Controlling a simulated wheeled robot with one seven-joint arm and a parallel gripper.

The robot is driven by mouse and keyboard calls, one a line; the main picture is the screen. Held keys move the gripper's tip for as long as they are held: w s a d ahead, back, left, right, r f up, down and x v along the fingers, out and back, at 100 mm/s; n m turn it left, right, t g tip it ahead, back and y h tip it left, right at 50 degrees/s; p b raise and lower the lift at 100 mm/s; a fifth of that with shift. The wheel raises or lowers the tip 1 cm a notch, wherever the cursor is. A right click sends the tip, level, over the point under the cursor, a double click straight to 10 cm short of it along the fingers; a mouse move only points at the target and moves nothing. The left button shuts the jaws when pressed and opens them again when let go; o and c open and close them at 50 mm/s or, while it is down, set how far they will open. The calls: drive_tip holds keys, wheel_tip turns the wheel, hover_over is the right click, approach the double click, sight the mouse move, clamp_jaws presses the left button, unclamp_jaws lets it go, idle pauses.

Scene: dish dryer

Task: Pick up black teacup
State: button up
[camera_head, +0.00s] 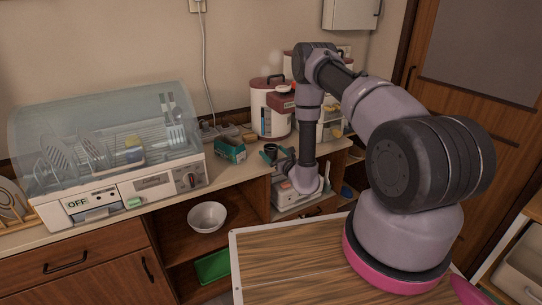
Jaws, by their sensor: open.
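My arm reaches over to the counter, and my gripper (277,157) is at its end, small and dark, near the counter's front edge, right of the teal box. It is open. Small dark shapes lie around the fingertips. I cannot tell whether one of them is the black teacup, so I cannot place the cup surely or say whether the gripper touches it. My wrist hides part of this spot.
A dish dryer (110,147) with a clear lid holds dishes on the left of the counter. A teal box (231,150) and a white-and-red canister (268,108) stand nearby. A white bowl (207,217) sits on the open shelf below, above a green tray (212,266).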

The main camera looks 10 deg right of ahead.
sight(268, 147)
drive_tip(key=x, duration=0.5)
drive_tip(key=shift+s+a, duration=0.1)
drive_tip(key=c, duration=1.4)
drive_tip(key=shift+r, duration=0.1)
